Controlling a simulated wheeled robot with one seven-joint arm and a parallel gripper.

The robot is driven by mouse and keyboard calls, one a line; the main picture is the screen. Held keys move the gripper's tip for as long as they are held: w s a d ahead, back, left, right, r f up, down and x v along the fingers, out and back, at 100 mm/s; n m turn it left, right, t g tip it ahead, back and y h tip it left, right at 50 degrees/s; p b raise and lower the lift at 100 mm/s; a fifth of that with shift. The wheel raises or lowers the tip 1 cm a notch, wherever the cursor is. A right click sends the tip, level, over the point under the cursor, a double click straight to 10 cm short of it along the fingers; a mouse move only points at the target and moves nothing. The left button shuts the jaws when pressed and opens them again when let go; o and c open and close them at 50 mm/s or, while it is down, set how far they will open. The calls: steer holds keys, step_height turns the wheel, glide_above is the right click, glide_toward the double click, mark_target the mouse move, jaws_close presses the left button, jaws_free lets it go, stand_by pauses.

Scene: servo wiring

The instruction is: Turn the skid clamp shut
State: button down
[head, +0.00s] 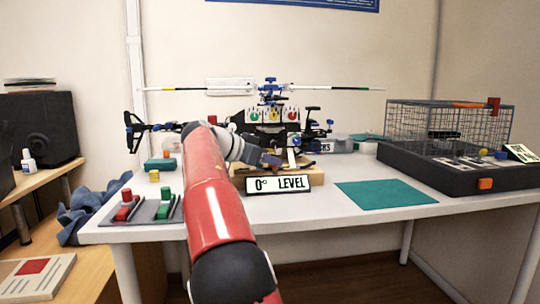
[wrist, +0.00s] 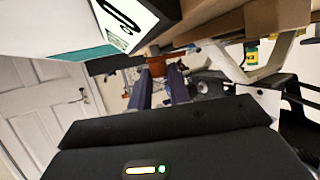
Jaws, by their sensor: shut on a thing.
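The model helicopter (head: 270,118) stands on a wooden stand (head: 318,176) at the back middle of the white table. My gripper (head: 275,160) reaches in low at the front of the helicopter, just above the level sign. In the wrist view, my gripper's two dark fingers (wrist: 160,82) are close together around a small orange-brown piece (wrist: 157,66), which seems to be the handle of the skid clamp. My arm and gripper hide much of the clamp in the head view, so its turn angle cannot be told.
A teal mat (head: 385,194) lies clear to the right. A wire cage on a black base (head: 440,178) stands farther right. Red and green switches (head: 145,210) sit at front left.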

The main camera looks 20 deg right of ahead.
steer(key=shift+f, duration=0.15)
steer(key=c, duration=1.3)
jaws_free()
steer(key=shift+a, duration=0.1)
steer(key=p+v, duration=0.1)
steer(key=v, duration=0.6)
steer(key=shift+a+r, duration=0.25)
steer(key=shift+a, duration=0.05)
steer(key=shift+c, duration=0.2)
